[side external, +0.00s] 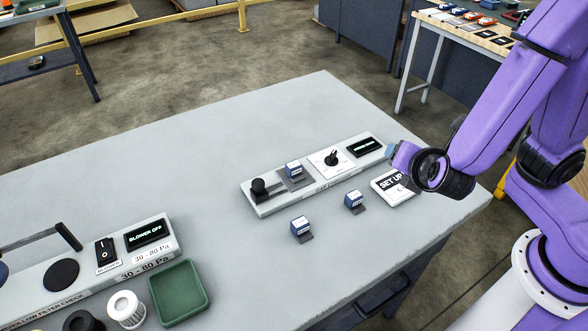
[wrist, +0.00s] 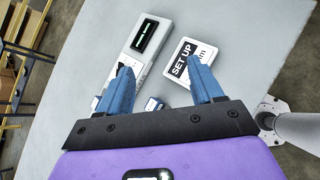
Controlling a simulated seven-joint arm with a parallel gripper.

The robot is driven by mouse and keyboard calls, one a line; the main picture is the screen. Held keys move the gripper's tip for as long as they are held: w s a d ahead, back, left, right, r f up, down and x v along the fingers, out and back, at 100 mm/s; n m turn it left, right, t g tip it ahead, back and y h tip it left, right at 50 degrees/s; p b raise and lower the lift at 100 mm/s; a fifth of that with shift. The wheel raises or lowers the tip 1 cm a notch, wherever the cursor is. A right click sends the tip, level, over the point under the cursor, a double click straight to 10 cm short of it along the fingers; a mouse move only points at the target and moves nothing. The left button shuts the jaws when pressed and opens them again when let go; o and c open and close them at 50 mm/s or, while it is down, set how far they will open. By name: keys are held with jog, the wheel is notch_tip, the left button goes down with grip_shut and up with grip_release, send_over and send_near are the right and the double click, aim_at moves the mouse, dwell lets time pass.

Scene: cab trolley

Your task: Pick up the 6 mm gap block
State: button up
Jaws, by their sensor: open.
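Three small blue-and-white blocks with grey feet show in the side view. One block (side external: 301,227) stands on the table at the front. A second block (side external: 354,200) stands to its right, near the card. A third block (side external: 294,170) sits on the grey panel (side external: 262,208). Their markings are too small to read, so I cannot tell which is 6 mm. My gripper (side external: 391,151) is above the panel's right end, apart from the blocks. In the wrist view its blue fingers (wrist: 158,70) are open, with a block (wrist: 153,104) partly showing between them.
A white "SET UP" card (side external: 396,186), seemingly reading 6 mm, lies right of the blocks. The panel carries a black knob (side external: 259,187), a dial (side external: 331,158) and a display (side external: 364,146). A blower unit (side external: 150,232) and green tray (side external: 180,292) stand front left.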

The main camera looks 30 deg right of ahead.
jog(key=w+a+f+n+t+y, duration=0.2)
jog(key=a+n+t, duration=0.1)
jog(key=a+n, duration=0.25)
jog(key=n+t+y, duration=0.2)
jog(key=n+y, duration=0.2)
jog(key=n, duration=0.2)
send_near(297, 170)
jog(key=x, duration=0.9)
jog(key=shift+w+f, duration=0.1)
jog(key=shift+w, duration=0.1)
grip_shut()
